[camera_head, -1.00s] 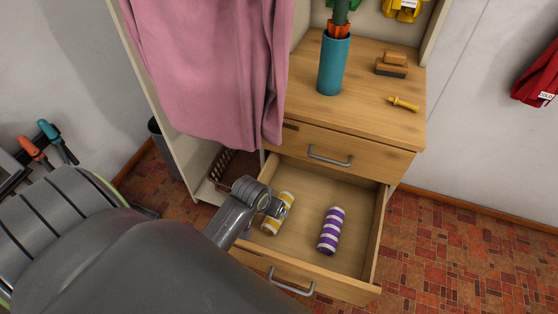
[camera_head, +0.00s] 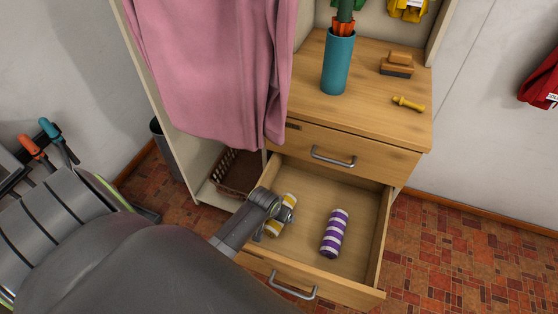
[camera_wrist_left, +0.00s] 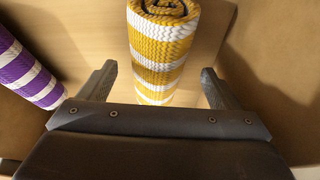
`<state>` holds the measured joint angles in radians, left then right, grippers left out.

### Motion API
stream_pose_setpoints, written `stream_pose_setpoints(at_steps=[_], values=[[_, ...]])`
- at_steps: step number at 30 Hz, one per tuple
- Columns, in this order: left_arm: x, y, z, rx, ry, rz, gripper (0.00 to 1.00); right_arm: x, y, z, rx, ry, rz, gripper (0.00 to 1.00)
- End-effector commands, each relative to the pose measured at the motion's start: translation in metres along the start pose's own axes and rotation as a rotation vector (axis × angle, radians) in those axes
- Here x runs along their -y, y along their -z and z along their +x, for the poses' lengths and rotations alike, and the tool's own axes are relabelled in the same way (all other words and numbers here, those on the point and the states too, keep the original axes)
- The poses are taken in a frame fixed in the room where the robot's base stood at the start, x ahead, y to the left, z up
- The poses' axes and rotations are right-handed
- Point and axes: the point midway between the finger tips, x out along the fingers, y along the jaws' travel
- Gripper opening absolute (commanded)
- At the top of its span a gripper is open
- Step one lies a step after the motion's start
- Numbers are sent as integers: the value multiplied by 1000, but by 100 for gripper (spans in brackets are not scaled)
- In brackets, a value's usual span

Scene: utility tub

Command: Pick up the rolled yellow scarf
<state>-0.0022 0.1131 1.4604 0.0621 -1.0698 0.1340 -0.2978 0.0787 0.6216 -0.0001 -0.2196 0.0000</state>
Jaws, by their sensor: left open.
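The rolled yellow scarf (camera_head: 288,201) has yellow and white stripes and lies in the open drawer (camera_head: 335,262), at its left side. My left gripper (camera_head: 285,213) is over it and hides part of it in the head view. In the left wrist view the scarf (camera_wrist_left: 160,50) runs lengthwise between the two spread fingers of my left gripper (camera_wrist_left: 160,88), with a gap on each side. The fingers are open and hold nothing. My right gripper is not in view.
A purple and white rolled scarf (camera_head: 334,234) lies to the right in the same drawer; it also shows in the left wrist view (camera_wrist_left: 25,70). A pink cloth (camera_head: 215,70) hangs at the left. A teal vase (camera_head: 338,65) stands on the cabinet top.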

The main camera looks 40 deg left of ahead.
Motion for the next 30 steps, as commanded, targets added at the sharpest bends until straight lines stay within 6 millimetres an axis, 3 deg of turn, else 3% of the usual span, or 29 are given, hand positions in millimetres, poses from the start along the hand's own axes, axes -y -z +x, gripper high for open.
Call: stream_pose_setpoints(at_steps=[6,14,26,30], values=[[0,0,19,0,0,0,85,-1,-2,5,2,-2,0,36],[0,0,20,-1,0,0,85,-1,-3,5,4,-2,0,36],[0,0,20,-1,0,0,34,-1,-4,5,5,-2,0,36],[0,0,20,-1,0,0,32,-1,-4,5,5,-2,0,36]])
